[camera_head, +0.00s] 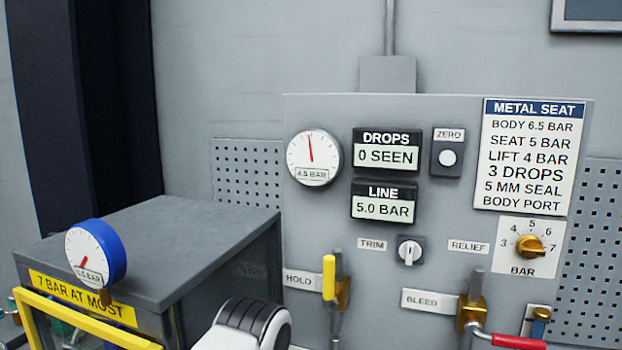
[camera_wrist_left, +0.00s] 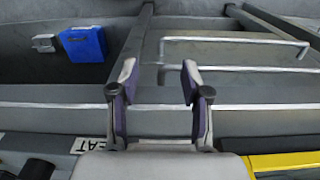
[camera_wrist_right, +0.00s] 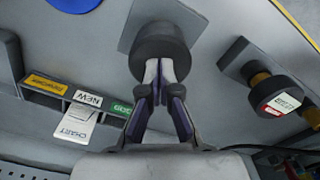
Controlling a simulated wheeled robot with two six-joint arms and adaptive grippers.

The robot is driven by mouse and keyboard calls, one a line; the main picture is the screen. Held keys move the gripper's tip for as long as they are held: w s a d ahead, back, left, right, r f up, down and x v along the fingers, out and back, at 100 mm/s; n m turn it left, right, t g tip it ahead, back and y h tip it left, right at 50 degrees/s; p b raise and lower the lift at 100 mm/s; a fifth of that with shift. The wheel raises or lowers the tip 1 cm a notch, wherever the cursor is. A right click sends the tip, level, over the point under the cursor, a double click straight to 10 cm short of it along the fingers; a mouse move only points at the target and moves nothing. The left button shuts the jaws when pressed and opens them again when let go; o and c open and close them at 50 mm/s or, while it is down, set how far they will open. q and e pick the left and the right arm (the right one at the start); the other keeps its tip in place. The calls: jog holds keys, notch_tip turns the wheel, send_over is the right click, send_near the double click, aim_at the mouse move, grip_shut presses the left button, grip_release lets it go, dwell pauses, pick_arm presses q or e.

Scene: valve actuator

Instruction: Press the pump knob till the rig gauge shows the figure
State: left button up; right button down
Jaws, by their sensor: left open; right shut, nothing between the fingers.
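A dark round knob (camera_wrist_right: 160,52) on a square plate, apparently the pump knob, is in the right wrist view. My right gripper (camera_wrist_right: 165,70) is shut and empty, its fingertips at the knob's lower edge; I cannot tell whether they touch it. A white dial gauge (camera_head: 313,158) on the grey panel seems to read 4.5 BAR, its red needle nearly upright. A blue-rimmed gauge (camera_head: 90,255) stands by the grey box; its small figure is hard to read. Neither is named as the rig gauge. My left gripper (camera_wrist_left: 160,80) is open and empty, with metal rails beyond it.
The LINE display (camera_head: 383,208) reads 5.0 BAR and the DROPS display (camera_head: 387,156) 0 SEEN. The METAL SEAT card (camera_head: 527,155) lists pressures. HOLD (camera_head: 329,278) and BLEED (camera_head: 472,312) valves sit low on the panel. A second dark knob (camera_wrist_right: 275,90) is right of my right gripper.

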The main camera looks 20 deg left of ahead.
jog(key=shift+f+b, duration=0.65)
jog(key=shift+f, duration=0.35)
notch_tip(320, 180, up, 7)
jog(key=p, duration=0.6)
jog(key=shift+r, duration=0.1)
jog(key=shift+f, duration=0.25)
dwell(0.7)
jog(key=shift+f+b, duration=2.6)
jog(key=shift+f, duration=0.8)
notch_tip(320, 180, up, 5)
jog(key=p, duration=0.4)
jog(key=shift+r+p, duration=0.2)
jog(key=shift+p, duration=0.15)
jog(key=shift+r+p, duration=0.4)
jog(key=shift+r, duration=0.5)
